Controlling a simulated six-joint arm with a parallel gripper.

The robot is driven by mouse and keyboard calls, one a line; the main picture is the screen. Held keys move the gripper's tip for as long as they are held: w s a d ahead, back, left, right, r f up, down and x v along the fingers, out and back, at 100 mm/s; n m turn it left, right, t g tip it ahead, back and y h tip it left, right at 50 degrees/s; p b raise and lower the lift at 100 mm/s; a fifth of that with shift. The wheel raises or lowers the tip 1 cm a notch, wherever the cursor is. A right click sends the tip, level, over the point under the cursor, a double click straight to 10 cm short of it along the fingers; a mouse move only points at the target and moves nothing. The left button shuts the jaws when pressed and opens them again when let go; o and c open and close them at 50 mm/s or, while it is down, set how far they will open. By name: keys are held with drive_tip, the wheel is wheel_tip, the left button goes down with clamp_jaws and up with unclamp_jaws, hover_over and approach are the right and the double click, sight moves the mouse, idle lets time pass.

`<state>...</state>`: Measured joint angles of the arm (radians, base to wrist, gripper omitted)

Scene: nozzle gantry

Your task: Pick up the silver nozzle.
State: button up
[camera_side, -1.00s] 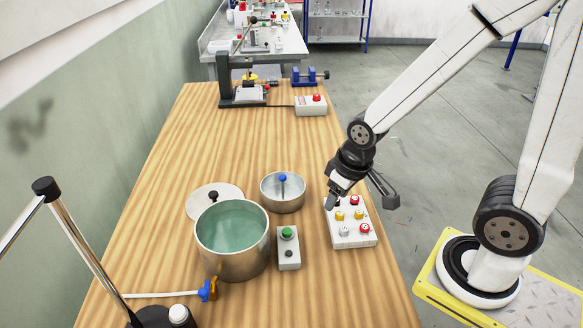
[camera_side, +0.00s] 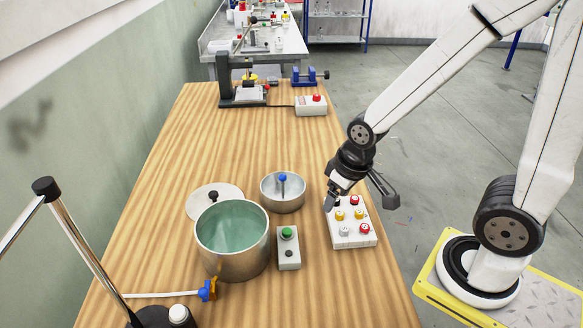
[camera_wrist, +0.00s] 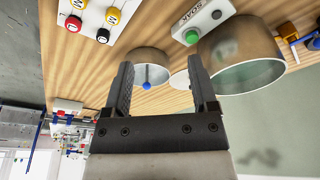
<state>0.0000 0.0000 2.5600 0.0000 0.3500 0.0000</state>
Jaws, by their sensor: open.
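I cannot make out the silver nozzle in the wrist view, where part of the white block (camera_wrist: 124,36) shows at the upper left. My gripper (camera_side: 331,201) is over the block's back left corner and hides part of it. In the wrist view my gripper (camera_wrist: 161,62) is open, with nothing between its fingers.
A metal bowl (camera_side: 270,197) with a blue-tipped rod stands left of the block. A large pot (camera_side: 233,270) with greenish liquid and a small box with a green button (camera_side: 288,250) stand nearby. A lid (camera_side: 203,192) lies behind the pot. The table's middle is clear.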

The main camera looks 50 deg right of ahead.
drive_tip(key=m+g, duration=0.2)
drive_tip(key=m, duration=1)
hover_over(365, 226)
drive_tip(key=f, duration=0.2)
drive_tip(key=a+f, duration=0.1)
drive_tip(key=shift+w+f, duration=0.25)
drive_tip(key=shift+f, duration=0.1)
drive_tip(key=shift+s+d+f+m, duration=0.15)
drive_tip(key=shift+s+d+m, duration=0.1)
drive_tip(key=shift+m, duration=0.35)
drive_tip(key=shift+s+d+f+m, duration=0.1)
drive_tip(key=shift+s+d+m, duration=0.1)
drive_tip(key=shift+m, duration=0.4)
drive_tip(key=shift+f, duration=0.1)
drive_tip(key=shift+w+f, duration=0.1)
drive_tip(key=shift+f, duration=1.1)
drive_tip(key=shift+f, duration=0.15)
drive_tip(key=shift+f, duration=2.5)
